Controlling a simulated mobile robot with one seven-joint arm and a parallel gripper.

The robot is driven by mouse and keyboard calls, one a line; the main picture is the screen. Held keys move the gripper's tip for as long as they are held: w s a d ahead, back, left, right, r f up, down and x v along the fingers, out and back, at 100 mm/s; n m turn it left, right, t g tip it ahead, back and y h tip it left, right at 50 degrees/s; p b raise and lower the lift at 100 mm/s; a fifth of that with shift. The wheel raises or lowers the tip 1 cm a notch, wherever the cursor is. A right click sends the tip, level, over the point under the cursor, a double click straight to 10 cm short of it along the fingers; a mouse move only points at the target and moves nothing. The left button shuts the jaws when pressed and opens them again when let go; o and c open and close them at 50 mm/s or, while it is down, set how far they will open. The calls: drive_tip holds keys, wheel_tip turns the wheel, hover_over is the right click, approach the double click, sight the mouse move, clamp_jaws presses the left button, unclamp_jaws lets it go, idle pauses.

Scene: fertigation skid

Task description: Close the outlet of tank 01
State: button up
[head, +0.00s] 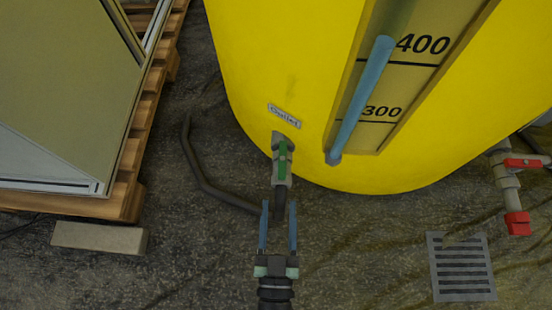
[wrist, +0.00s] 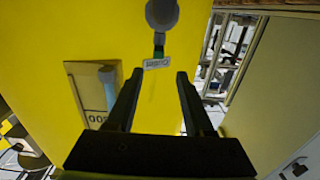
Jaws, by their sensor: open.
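The yellow tank (head: 300,60) fills the upper middle of the head view; no tank number is readable. Its outlet valve (head: 282,182) sticks out low on the front, below a small label (head: 284,116). The valve's green handle (head: 283,160) lies along the valve body. My gripper (head: 279,206) is open and empty, in front of the valve in the head view, fingers pointing towards it; the exact gap cannot be told. In the wrist view my gripper (wrist: 155,76) shows against the yellow wall, with the label (wrist: 157,63) and green handle (wrist: 159,51) beyond the fingertips.
A dark hose (head: 197,170) curves over the floor left of the valve. A wooden pallet (head: 130,185) with a panelled load stands at left, a block (head: 100,238) before it. At right are a red-handled valve (head: 522,163) and a floor grate (head: 460,267). A blue level tube (head: 362,98) runs up the tank.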

sight(283, 157)
drive_tip(key=w+b, duration=0.2)
drive_tip(key=w, duration=0.2)
drive_tip(key=w+b, duration=0.2)
drive_tip(key=w, duration=0.2)
drive_tip(key=w+b, duration=0.2)
drive_tip(key=w, duration=0.2)
drive_tip(key=shift+w+d+f, duration=0.1)
drive_tip(key=shift+w+f, duration=0.2)
drive_tip(key=shift+w, duration=0.05)
clamp_jaws()
